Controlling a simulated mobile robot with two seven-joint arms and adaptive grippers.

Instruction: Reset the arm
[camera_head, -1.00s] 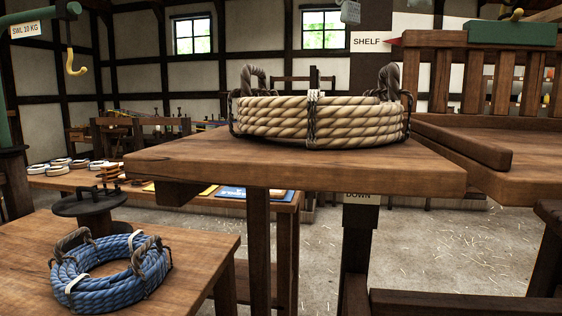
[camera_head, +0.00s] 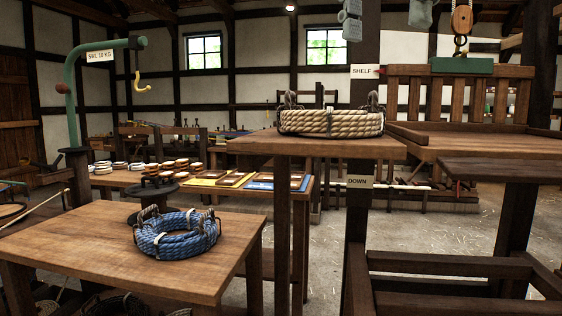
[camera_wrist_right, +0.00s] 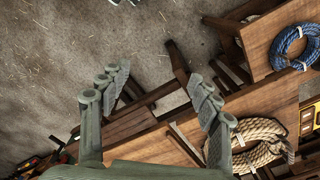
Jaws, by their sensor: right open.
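My right gripper (camera_head: 386,17) shows at the top edge of the head view, with two grey fingers apart and nothing between them. In the right wrist view it (camera_wrist_right: 163,88) is open and empty. The tan rope coil (camera_head: 331,123) lies on the raised wooden table in the middle of the head view. The blue rope coil (camera_head: 176,236) lies on the lower left table. My left gripper is out of view.
The raised table (camera_head: 262,145) and lower left table (camera_head: 95,255) are in front. A green crane (camera_head: 70,95) with a yellow hook (camera_head: 142,86) stands left. A pulley (camera_head: 461,20) hangs above a green block (camera_head: 462,66) at right. A wooden rack (camera_head: 455,265) stands lower right.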

